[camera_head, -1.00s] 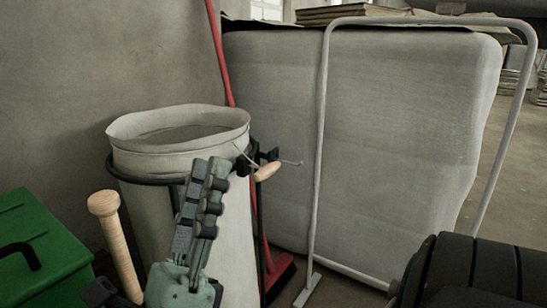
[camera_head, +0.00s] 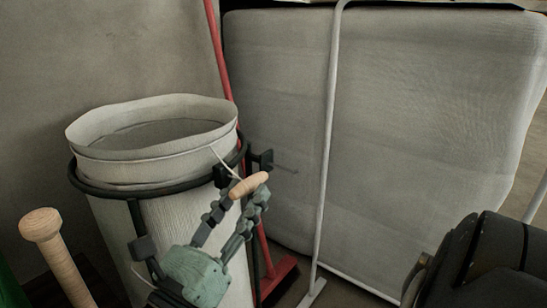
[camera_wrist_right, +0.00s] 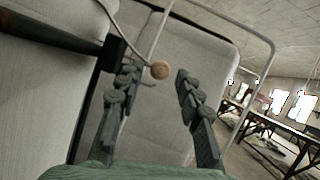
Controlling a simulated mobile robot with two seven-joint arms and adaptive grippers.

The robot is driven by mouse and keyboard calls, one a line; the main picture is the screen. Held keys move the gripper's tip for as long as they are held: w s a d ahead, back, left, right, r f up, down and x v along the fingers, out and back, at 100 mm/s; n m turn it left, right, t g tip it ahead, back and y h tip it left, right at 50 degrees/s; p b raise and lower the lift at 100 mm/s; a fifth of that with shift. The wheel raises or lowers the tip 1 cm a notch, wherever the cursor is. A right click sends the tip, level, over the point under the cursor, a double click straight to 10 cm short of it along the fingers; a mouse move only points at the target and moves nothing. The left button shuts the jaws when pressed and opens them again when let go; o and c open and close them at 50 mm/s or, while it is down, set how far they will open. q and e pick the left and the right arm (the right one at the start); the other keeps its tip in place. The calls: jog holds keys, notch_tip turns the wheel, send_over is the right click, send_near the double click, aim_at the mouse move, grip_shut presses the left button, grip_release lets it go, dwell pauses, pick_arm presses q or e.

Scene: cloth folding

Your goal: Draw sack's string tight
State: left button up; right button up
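The pale cloth sack (camera_head: 165,225) hangs upright and open-mouthed in a dark ring frame (camera_head: 105,190). A thin pale string (camera_head: 222,163) runs from its rim to a wooden toggle (camera_head: 249,184). My right gripper (camera_head: 244,198) is open in front of the sack's right side, its fingertips just below the toggle. In the right wrist view the toggle (camera_wrist_right: 160,70) shows end-on between the spread fingertips, nearer the left finger (camera_wrist_right: 121,88), with no clear contact. The string (camera_wrist_right: 113,18) shows there too. My left gripper is not in view.
A red-handled broom (camera_head: 217,50) stands behind the sack. A white metal frame (camera_head: 328,150) and a large grey padded panel (camera_head: 430,130) stand to the right. A wooden handle (camera_head: 62,262) rises at the lower left, near a green box edge (camera_head: 10,290).

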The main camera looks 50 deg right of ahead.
jog(key=x, duration=0.7)
jog(key=shift+d+r, duration=0.2)
jog(key=shift+d, duration=0.1)
grip_shut()
